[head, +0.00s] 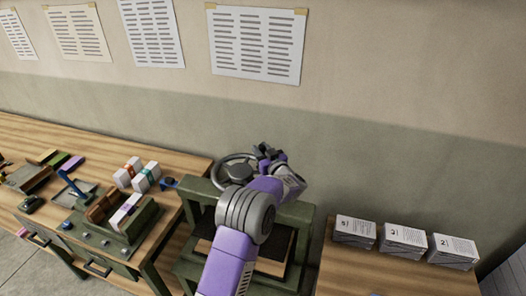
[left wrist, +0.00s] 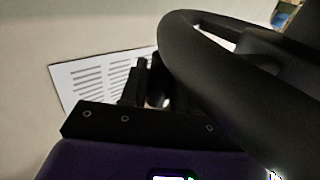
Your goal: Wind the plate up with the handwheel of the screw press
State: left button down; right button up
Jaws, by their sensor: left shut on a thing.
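The screw press (head: 197,207) is a green frame standing between two wooden tables. Its grey handwheel (head: 222,163) lies flat on top, with its right part hidden by my left arm. My left gripper (head: 268,153) is at the back right of the wheel, shut on the rim. In the left wrist view the dark rim (left wrist: 215,75) curves large and close across the right side, against the gripper fingers (left wrist: 155,85). Inside the frame a light brown surface shows beside my arm; whether it is the plate I cannot tell. My right gripper is not in view.
The left table (head: 95,140) holds wrapped bundles (head: 138,172), stamps and a green tray. The right table (head: 345,275) holds three stacks of printed sheets (head: 404,240).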

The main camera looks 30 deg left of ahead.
pick_arm(q)
jog(key=shift+a+r, duration=0.25)
jog(key=shift+r, duration=0.05)
jog(key=c, duration=1.2)
grip_release()
jog(key=shift+o, duration=1.2)
jog(key=shift+f, duration=0.2)
jog(key=shift+s+d+f, duration=0.1)
jog(key=shift+s+d, duration=0.1)
jog(key=shift+d, duration=0.35)
jog(key=shift+b+v, duration=0.75)
jog(key=shift+v, duration=2.45)
jog(key=shift+s+a, duration=0.1)
